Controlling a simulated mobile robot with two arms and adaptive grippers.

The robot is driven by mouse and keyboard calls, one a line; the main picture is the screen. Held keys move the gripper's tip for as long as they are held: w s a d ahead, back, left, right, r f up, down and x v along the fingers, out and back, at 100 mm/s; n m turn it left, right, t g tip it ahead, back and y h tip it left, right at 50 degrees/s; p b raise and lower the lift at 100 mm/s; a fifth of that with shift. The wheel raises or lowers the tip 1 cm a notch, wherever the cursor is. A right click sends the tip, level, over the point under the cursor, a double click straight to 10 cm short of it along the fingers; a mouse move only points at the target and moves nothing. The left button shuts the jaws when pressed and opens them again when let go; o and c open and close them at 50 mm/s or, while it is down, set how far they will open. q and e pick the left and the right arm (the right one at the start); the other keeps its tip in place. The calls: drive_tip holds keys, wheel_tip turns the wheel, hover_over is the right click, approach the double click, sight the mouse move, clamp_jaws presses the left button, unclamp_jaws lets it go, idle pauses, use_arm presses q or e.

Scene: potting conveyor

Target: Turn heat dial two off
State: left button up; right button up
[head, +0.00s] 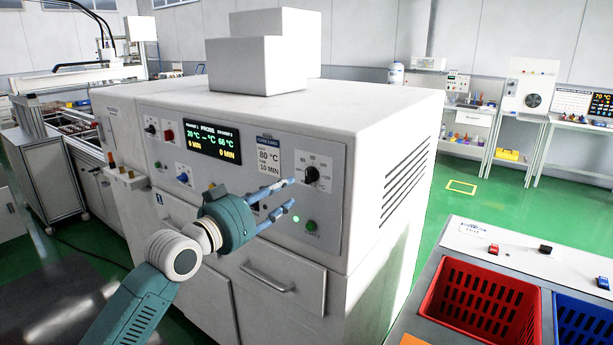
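A white machine (130,103) with a grey control panel fills the middle of the head view. A black dial (312,174) with a printed temperature scale sits at the panel's right; I cannot read a number naming it. My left gripper (293,199) is in front of the panel, just left of and below this dial. Its two blue fingers are spread apart, with nothing between them. The fingers look close to the dial, but contact cannot be told. The gripper hides part of the lower panel. My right gripper is not in view.
The display (209,143) shows 20 °C and 68 °C. A green button (311,226), a small black knob (150,129), a red button (169,135) and a blue button (183,178) are on the panel. A red crate (482,268) stands at the lower right.

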sight(308, 177)
use_arm(q)
drive_tip(key=p+x, duration=0.2)
drive_tip(key=x, duration=0.7)
drive_tip(key=shift+w+d, duration=0.1)
drive_tip(key=shift+d, duration=0.05)
drive_tip(key=shift+w, duration=0.1)
drive_tip(key=shift+c, duration=1.1)
clamp_jaws()
